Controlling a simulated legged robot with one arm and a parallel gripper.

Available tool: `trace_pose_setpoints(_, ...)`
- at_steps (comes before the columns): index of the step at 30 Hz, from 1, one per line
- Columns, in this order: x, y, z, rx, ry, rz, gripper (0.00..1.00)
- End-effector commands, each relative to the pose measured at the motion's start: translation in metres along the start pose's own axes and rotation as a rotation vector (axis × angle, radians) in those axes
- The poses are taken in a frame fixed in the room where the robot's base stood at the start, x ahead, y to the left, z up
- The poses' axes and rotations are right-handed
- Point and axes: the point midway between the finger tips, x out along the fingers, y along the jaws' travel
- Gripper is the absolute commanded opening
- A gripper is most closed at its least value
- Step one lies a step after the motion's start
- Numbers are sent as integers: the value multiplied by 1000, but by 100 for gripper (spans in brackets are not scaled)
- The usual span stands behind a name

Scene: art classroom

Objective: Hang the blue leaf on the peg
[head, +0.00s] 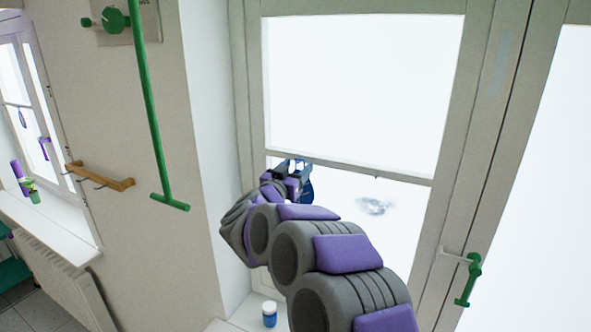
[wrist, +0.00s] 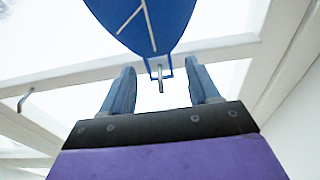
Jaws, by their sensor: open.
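The blue leaf (wrist: 150,22) with white veins is at the top of the wrist view. A small blue loop at its end lies between my open fingers. A short grey peg (wrist: 161,80) shows at that loop; I cannot tell whether the loop is around it or only in front of it. My gripper (wrist: 163,85) is open, its fingers either side of the loop with visible gaps. In the head view my gripper (head: 292,166) is at the window crossbar, and part of the blue leaf (head: 307,188) shows just beyond it, mostly hidden.
The window crossbar (head: 390,174) runs behind my gripper. A small blue jar with a white lid (head: 269,314) stands on the sill below. A green T-shaped bar (head: 153,120) and a wooden hook rack (head: 98,177) are at left. A green window handle (head: 468,279) is at right.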

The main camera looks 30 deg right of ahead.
Motion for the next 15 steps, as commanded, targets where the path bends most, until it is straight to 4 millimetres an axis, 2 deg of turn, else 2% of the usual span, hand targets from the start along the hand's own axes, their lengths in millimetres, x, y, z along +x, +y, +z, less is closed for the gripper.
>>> trace_pose_setpoints(5,-28,-1,1,-1,-1,-5,61)
trace_pose_setpoints(15,-105,-3,2,0,-1,-7,61)
